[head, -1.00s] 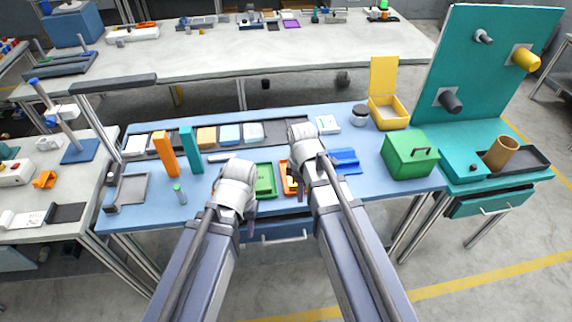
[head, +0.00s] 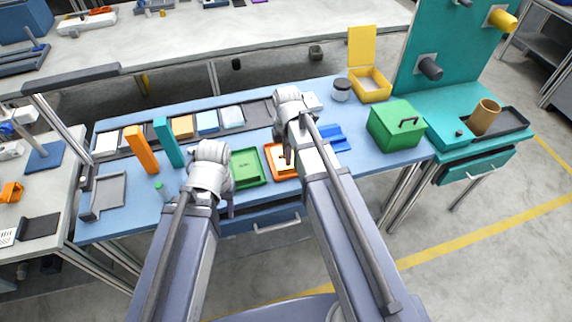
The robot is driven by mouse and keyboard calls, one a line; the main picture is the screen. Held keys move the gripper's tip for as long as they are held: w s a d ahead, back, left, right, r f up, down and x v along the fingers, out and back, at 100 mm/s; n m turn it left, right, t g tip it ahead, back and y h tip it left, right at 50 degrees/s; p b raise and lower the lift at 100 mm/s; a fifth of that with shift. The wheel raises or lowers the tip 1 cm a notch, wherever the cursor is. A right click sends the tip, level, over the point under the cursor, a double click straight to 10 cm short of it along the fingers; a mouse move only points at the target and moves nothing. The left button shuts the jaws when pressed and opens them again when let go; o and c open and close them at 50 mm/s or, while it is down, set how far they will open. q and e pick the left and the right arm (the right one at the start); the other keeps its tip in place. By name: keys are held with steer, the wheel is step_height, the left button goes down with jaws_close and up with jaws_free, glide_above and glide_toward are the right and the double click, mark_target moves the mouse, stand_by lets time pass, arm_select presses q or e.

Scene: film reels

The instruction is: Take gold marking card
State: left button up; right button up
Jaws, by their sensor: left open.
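The gold marking card is most likely the tan-gold card (head: 182,127) in the dark strip along the back of the blue table, between the teal upright block and a light blue card (head: 207,121). My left gripper (head: 231,207) is over the front of the table, left of centre, in front of the green tray. It is open, its fingers mostly hidden by the wrist, and it is apart from the card. My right gripper (head: 289,153) is above the orange tray, apart from the card. Its fingertips are too small and hidden to judge.
An orange block (head: 141,150) and a teal block (head: 168,143) stand in front of the strip. A green tray (head: 246,181), an orange tray (head: 272,173) and a blue tray (head: 333,140) lie in front. A green box (head: 390,130) stands at the right.

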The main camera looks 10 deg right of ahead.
steer(key=f+b, duration=0.5)
steer(key=shift+d+f, duration=0.15)
steer(key=shift+d, duration=0.1)
jaws_close()
stand_by(1.4)
